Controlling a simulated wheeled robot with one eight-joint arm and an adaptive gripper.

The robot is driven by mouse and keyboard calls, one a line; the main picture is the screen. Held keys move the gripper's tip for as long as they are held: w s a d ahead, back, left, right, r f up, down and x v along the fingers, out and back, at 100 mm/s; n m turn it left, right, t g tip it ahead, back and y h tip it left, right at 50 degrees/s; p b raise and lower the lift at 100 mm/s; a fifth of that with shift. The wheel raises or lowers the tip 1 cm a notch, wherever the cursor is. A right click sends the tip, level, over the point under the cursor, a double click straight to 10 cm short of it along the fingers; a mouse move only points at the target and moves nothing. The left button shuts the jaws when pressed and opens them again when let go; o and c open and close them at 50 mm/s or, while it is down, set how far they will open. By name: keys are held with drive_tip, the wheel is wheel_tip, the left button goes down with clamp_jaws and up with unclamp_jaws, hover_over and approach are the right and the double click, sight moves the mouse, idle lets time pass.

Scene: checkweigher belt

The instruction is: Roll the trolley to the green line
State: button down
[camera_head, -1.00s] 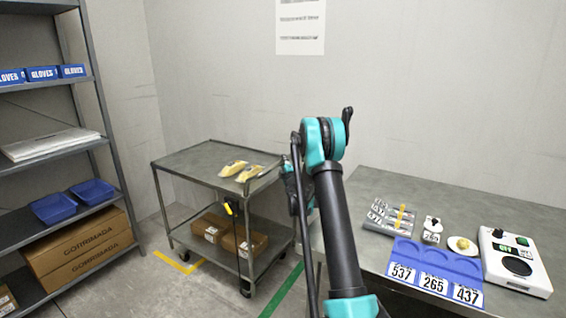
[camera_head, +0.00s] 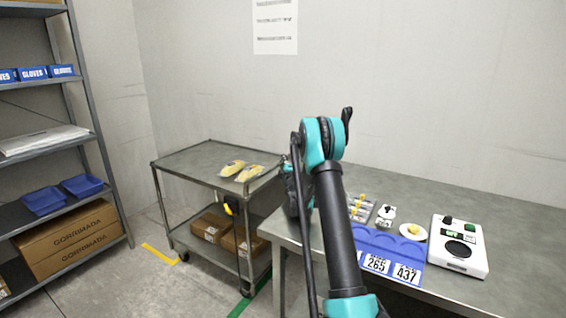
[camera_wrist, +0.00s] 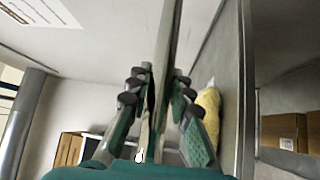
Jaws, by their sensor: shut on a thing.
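The grey two-shelf trolley (camera_head: 190,166) stands left of the table, against the back wall. The green line (camera_head: 262,296) on the floor shows at its right front wheel; the trolley's right side hides part of it. My gripper (camera_wrist: 158,82) is shut on the trolley's handle bar (camera_wrist: 168,40), which runs between the fingers in the wrist view. In the head view, my arm mostly hides the gripper at the trolley's right end. Two yellow packs (camera_head: 240,170) lie on the top shelf.
Brown boxes (camera_head: 212,226) sit on the trolley's lower shelf. The metal table (camera_head: 480,205) with a blue number tray (camera_head: 385,243) and a scale (camera_head: 459,250) stands close on the right. A yellow floor mark (camera_head: 158,253) and shelving (camera_head: 90,150) are on the left.

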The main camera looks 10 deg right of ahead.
drive_tip(key=shift+a, duration=0.1)
drive_tip(key=c, duration=1.3)
unclamp_jaws()
drive_tip(key=shift+c, duration=0.2)
drive_tip(key=s+f, duration=0.1)
drive_tip(key=s, duration=0.6)
drive_tip(key=shift+s+d, duration=0.2)
drive_tip(key=shift+d, duration=0.1)
drive_tip(key=shift+s, duration=0.1)
